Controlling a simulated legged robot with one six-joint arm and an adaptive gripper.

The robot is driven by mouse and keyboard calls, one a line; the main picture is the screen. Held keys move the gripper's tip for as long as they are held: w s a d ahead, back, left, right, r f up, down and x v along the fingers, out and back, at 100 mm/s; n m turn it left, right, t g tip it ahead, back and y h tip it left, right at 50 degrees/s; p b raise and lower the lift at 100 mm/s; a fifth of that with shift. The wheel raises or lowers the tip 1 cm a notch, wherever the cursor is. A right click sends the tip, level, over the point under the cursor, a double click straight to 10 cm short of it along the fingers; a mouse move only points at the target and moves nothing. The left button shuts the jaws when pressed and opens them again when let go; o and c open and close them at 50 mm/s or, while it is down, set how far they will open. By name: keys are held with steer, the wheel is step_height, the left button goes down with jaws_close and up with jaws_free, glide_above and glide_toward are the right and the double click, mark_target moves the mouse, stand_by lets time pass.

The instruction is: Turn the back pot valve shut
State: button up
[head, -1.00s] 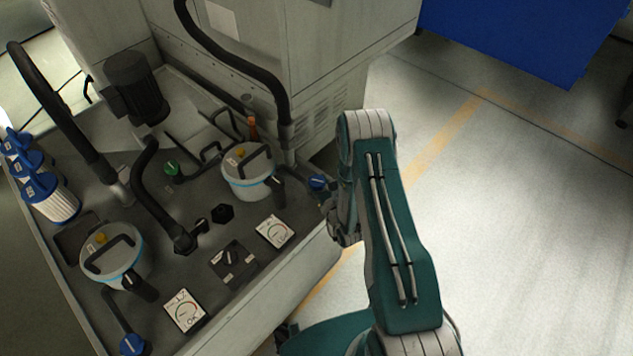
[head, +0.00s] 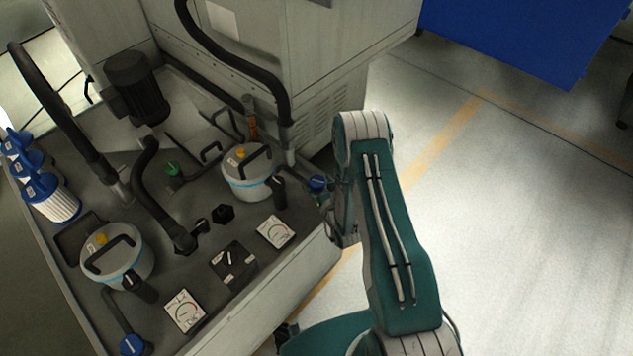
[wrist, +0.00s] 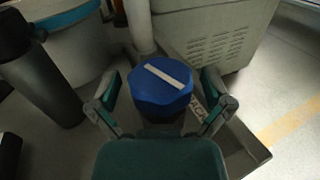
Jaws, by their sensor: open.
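The back pot (head: 248,175) is a pale canister with a blue band, a black handle and a yellow cap. A blue valve knob (head: 318,183) sits to its right, near the bench edge. In the wrist view the same knob (wrist: 160,88) is faceted, with a white stripe running diagonally across its top. My gripper (wrist: 161,92) is open, with one finger on each side of the knob. I cannot tell whether either finger touches it. In the head view my arm hides most of the gripper beside the knob.
A similar front pot (head: 118,262) has its own blue knob (head: 131,344). A gauge (head: 275,232), a black selector switch (head: 234,265) and a green knob (head: 173,169) are on the bench. The grey cabinet (head: 335,65) stands behind. Open floor (head: 520,210) lies to the right.

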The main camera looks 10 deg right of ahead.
steer(key=s+d, duration=0.2)
steer(key=s, duration=0.9)
steer(key=shift+s, duration=0.4)
steer(key=shift+w+d, duration=0.1)
